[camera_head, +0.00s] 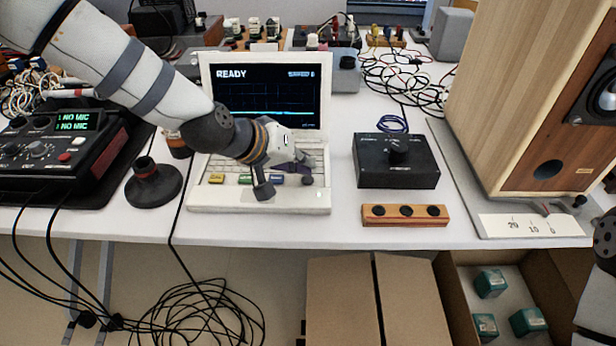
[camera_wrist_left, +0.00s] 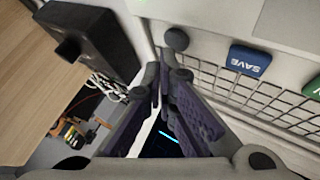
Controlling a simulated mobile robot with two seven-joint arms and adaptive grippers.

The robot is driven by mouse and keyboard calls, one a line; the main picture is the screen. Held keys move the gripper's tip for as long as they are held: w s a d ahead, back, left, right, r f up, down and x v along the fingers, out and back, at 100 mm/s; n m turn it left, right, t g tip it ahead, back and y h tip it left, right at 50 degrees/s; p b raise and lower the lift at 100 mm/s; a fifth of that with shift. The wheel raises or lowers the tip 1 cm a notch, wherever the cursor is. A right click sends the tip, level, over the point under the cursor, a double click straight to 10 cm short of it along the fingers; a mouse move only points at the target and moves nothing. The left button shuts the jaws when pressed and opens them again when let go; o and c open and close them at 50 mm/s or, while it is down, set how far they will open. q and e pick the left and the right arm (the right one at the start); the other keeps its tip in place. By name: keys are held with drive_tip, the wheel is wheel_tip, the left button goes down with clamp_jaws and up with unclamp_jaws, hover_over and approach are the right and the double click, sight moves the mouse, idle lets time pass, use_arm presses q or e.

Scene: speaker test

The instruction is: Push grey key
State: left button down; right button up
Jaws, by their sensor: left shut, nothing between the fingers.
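The white computer (camera_head: 210,195) stands on the table with its screen reading READY. A row of coloured keys lies along its front. The round grey key (camera_head: 308,181) is at the right end, and it also shows in the left wrist view (camera_wrist_left: 177,39) beside the blue SAVE key (camera_wrist_left: 248,60). My left gripper (camera_head: 302,160) is shut and empty over the keyboard, close behind the grey key in the head view. In the left wrist view its fingertips (camera_wrist_left: 163,72) appear just below the grey key; I cannot tell whether they touch it. My right gripper is out of view.
A black box with a knob (camera_head: 397,175) and a wooden strip with black buttons (camera_head: 405,215) stand right of the computer. A wooden speaker (camera_head: 520,100) stands further right. A microphone unit (camera_head: 60,150) and a round black stand (camera_head: 153,185) are at left.

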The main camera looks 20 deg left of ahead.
use_arm(q)
drive_tip(key=shift+f, duration=0.5)
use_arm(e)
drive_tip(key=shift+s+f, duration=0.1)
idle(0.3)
use_arm(q)
wheel_tip(320, 180, up, 8)
drive_tip(key=p, duration=0.3)
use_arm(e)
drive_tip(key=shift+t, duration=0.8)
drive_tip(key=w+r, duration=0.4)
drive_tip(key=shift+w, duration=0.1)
use_arm(q)
drive_tip(key=shift+f, duration=0.1)
